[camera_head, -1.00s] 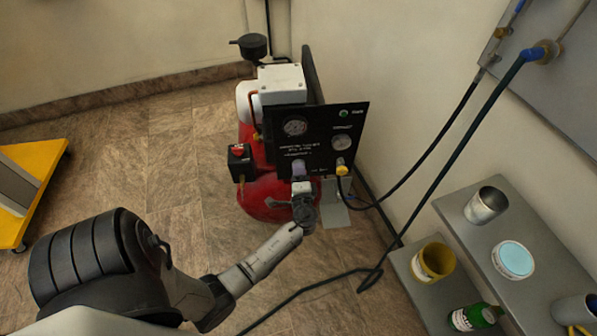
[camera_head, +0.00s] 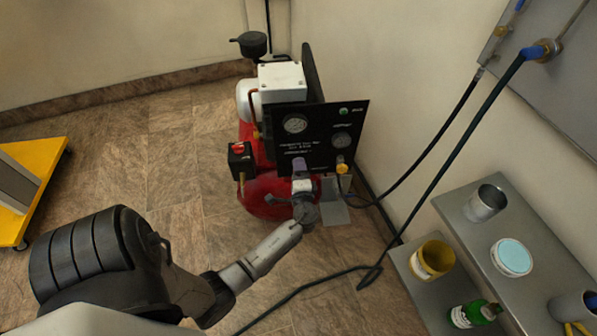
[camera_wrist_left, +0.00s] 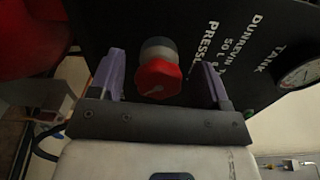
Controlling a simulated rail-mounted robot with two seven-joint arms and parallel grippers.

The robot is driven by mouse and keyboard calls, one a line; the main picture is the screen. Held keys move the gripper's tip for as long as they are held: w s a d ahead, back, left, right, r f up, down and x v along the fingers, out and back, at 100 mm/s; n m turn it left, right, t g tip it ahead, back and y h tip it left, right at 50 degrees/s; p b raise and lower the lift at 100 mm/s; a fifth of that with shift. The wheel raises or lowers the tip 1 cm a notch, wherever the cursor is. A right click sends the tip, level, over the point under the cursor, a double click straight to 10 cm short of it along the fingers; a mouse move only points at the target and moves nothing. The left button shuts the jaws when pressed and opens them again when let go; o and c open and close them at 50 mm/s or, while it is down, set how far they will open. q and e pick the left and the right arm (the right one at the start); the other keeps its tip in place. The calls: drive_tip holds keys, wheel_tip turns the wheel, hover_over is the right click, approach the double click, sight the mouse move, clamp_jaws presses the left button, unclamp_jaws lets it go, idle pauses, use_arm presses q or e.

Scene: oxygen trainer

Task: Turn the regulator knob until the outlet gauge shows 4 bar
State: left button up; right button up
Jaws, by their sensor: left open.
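The regulator knob (camera_wrist_left: 158,77) is a red faceted cap on a grey collar on the black panel (camera_wrist_left: 205,15). In the wrist view it sits between the purple fingers of my left gripper (camera_wrist_left: 161,66), with a visible gap on each side. The gripper is open. In the head view my left gripper (camera_head: 300,164) reaches the lower part of the panel and hides the knob. Two round gauges are on the panel, an upper-left one (camera_head: 295,124) and a right one (camera_head: 341,140). Their needles are too small to read. My right gripper is not in view.
The red compressor tank (camera_head: 265,196) stands behind the panel. A black box with a red button (camera_head: 240,155) is at its left. A dark hose (camera_head: 445,175) runs to the wall fitting. A grey shelf (camera_head: 455,212) with cans is at the right.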

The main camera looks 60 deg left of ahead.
use_arm(q)
drive_tip(key=p+v, duration=0.2)
drive_tip(key=v, duration=1.1)
drive_tip(key=shift+d+p, duration=0.4)
drive_tip(key=shift+s, duration=0.1)
